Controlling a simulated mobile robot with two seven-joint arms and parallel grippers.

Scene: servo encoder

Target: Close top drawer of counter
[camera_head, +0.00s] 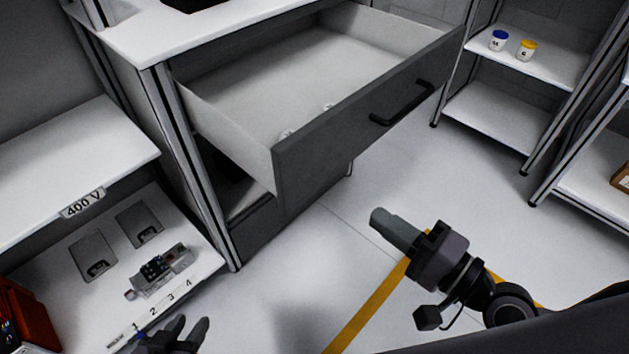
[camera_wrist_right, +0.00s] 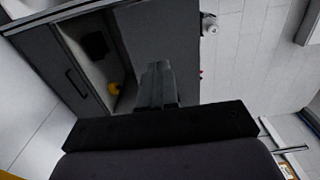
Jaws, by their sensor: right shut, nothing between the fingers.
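The counter (camera_head: 168,105) has its top drawer (camera_head: 345,125) pulled far out, with a dark grey front and a black bar handle (camera_head: 402,103). The light interior is mostly empty, with a few small pale items near the front panel. My right gripper (camera_head: 380,219) is shut and empty, in front of the drawer front and apart from it. Its closed fingers (camera_wrist_right: 158,78) also show in the right wrist view, beside a dark panel with a handle (camera_wrist_right: 75,82). My left gripper (camera_head: 188,332) is at the bottom edge, partly cut off, with its fingers apart and nothing visible between them.
A shelf labelled 400 V (camera_head: 82,203) stands at the left, with a small device (camera_head: 160,270) on its lower board. Shelving at the right holds a blue-lidded jar (camera_head: 498,40) and a yellow-lidded jar (camera_head: 527,50). The floor before the drawer is clear.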

